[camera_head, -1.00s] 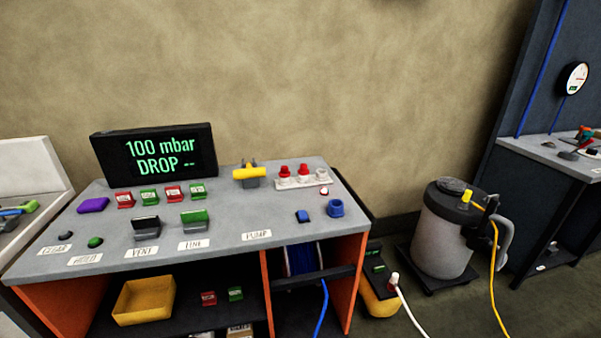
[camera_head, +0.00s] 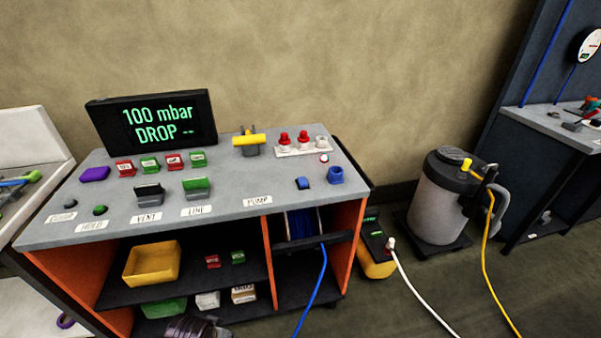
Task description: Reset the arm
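Neither of my grippers shows clearly. A grey ribbed part (camera_head: 197,328) is cut off by the bottom edge in front of the cart, and I cannot tell what it is. The control bench (camera_head: 235,210) has a grey top with labels such as HOLD, VENT, LINE and PUMP. Its black display (camera_head: 155,123) reads "100 mbar DROP --" in green. A yellow-handled valve (camera_head: 249,140) stands at the back of the top. Red and white knobs (camera_head: 303,140) sit to its right. Red and green clips (camera_head: 150,164) stand in a row below the display.
A yellow bin (camera_head: 152,264) is on the bench's shelf, and a blue hose (camera_head: 313,290) hangs from a reel. To the right, a grey canister (camera_head: 440,200) stands on the floor with a yellow hose (camera_head: 485,260). A white hose (camera_head: 425,300) crosses the floor. A side bench (camera_head: 545,122) stands at far right.

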